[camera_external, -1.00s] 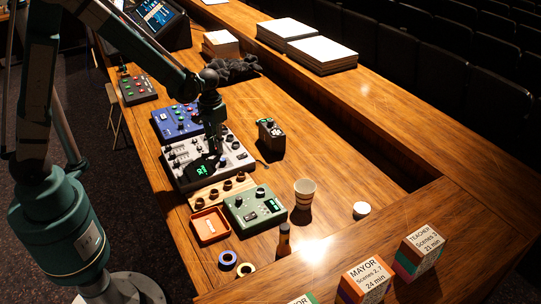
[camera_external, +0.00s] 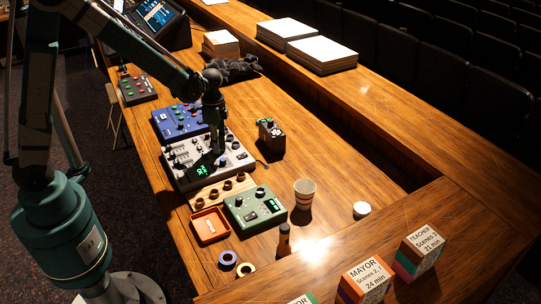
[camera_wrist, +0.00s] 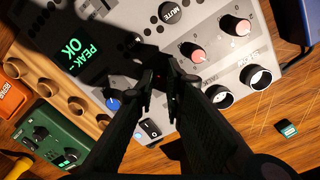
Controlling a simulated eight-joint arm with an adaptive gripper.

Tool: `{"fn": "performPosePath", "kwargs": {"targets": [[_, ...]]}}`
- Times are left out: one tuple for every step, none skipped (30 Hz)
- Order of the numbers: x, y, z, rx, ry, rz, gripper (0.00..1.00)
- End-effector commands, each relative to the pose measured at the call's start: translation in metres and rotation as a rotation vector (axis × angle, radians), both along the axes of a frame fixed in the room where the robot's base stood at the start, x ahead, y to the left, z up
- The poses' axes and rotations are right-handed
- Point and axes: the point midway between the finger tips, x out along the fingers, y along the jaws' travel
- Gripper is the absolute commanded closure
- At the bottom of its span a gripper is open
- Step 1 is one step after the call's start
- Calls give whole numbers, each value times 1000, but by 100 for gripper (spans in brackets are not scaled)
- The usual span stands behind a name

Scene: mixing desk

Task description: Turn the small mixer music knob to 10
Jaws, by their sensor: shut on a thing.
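The grey mixer (camera_external: 185,172) lies on the wooden desk, with sliders, knobs and a dark display reading "PEAK OK" (camera_wrist: 73,55). My gripper (camera_external: 217,150) points down over its right part. In the wrist view my gripper (camera_wrist: 165,82) has its fingertips close together at the panel, shut on a small dark knob that the fingers mostly hide. A tiny red spot shows between them. A blue knob (camera_wrist: 112,103) is at the left.
A small dark box (camera_external: 271,135) and a paper cup (camera_external: 304,193) stand right.

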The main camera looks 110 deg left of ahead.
Motion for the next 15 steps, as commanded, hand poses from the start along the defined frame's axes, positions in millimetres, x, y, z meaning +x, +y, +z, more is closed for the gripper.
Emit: {"fn": "performPosePath", "kwargs": {"targets": [[-1, 0, -1, 0, 1, -41, 100], [-1, 0, -1, 0, 1, -69, 100], [-1, 0, -1, 0, 2, -107, 100], [-1, 0, -1, 0, 1, -136, 100], [-1, 0, -1, 0, 1, -164, 100], [-1, 0, -1, 0, 2, -202, 100], [0, 0, -1, 0, 2, -231, 100], [0, 0, -1, 0, 2, -259, 100], [0, 0, 0, 0, 3, -297, 100], [0, 0, 0, 0, 2, -325, 100], [0, 0, 0, 0, 2, -354, 100], [0, 0, 0, 0, 3, -392, 100], [0, 0, 0, 0, 3, -420, 100], [0, 0, 0, 0, 2, -449, 100], [0, 0, 0, 0, 3, -488, 100]]}}
